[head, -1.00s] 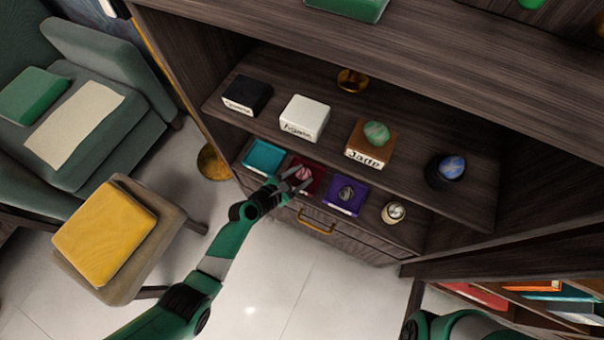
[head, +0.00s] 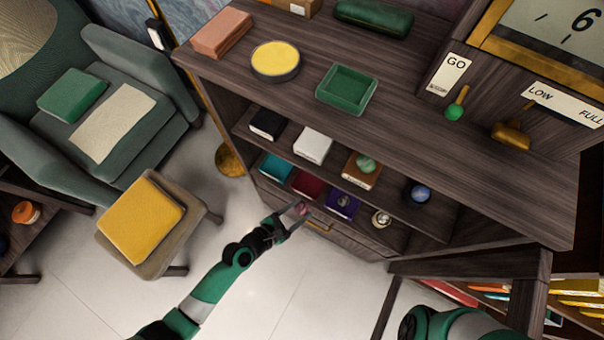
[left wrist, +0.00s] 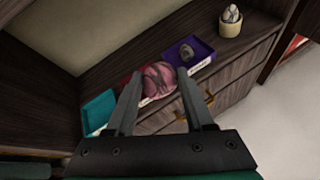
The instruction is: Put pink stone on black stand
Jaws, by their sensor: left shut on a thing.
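The pink stone (left wrist: 158,78) is held between the two fingers of my left gripper (left wrist: 152,88), which is shut on it. In the head view the stone (head: 301,209) shows small at the tips of my left gripper (head: 297,213), in front of the lower shelf. The black stand (head: 267,124) sits at the left end of the upper shelf, with a pale label on its front and nothing on top. It is up and to the left of my left gripper. My right gripper is not in view; only part of my right arm shows at the bottom.
Beside the black stand are a white stand (head: 313,146) and a brown stand (head: 363,170) with a green stone. The lower shelf holds a teal tray (head: 275,166), a red tray (head: 308,184) and a purple tray (head: 340,204) with a dark stone. The cabinet top overhangs the shelves.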

